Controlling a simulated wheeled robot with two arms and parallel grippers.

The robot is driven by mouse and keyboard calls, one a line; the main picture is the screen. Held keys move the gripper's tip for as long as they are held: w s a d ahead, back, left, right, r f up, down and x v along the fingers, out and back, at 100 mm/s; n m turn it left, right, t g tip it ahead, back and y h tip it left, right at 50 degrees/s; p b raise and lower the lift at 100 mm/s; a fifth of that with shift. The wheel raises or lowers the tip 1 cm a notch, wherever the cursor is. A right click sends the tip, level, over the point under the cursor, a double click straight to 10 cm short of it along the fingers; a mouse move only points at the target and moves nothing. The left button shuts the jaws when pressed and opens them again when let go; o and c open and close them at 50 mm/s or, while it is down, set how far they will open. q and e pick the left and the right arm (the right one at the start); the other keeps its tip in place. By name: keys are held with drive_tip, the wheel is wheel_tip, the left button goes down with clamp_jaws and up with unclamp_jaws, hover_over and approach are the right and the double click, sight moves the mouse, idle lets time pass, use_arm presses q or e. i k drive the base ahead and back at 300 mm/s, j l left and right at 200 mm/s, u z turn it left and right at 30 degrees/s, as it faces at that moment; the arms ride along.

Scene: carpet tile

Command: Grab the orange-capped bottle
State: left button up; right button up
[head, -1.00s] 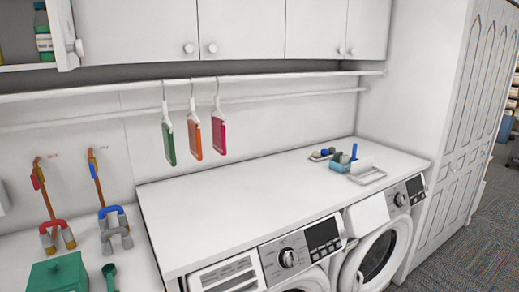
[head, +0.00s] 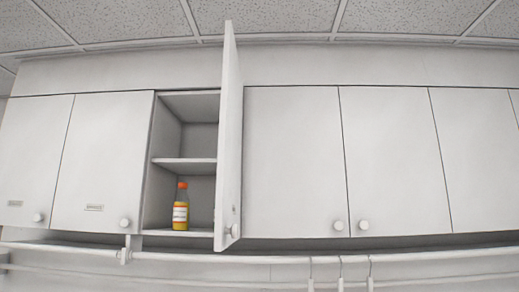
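The orange-capped bottle (head: 181,207) stands upright on the bottom shelf of an open wall cabinet (head: 184,161). It has an orange cap, a yellow-orange body and a white label. The cabinet door (head: 229,140) is swung out to the right of the bottle. Neither of my grippers shows in the head view.
Closed white cabinets flank the open one, with round knobs (head: 338,225) near their lower edges. A white hanging rail (head: 200,254) with several hanger hooks runs below the cabinets. The space in front of the bottle looks clear.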

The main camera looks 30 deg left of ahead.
sight(181, 209)
drive_tip(key=i+l+u, duration=0.1)
drive_tip(key=l+u, duration=0.15)
drive_tip(key=u, duration=0.15)
drive_tip(key=l+u, duration=0.6)
drive_tip(key=u, duration=0.55)
drive_tip(key=i+j, duration=0.15)
drive_tip(key=j, duration=0.2)
drive_tip(key=i+j, duration=0.15)
drive_tip(key=j, duration=0.2)
drive_tip(key=i+j, duration=0.15)
drive_tip(key=j, duration=0.2)
drive_tip(key=i+j, duration=0.15)
drive_tip(key=j, duration=0.2)
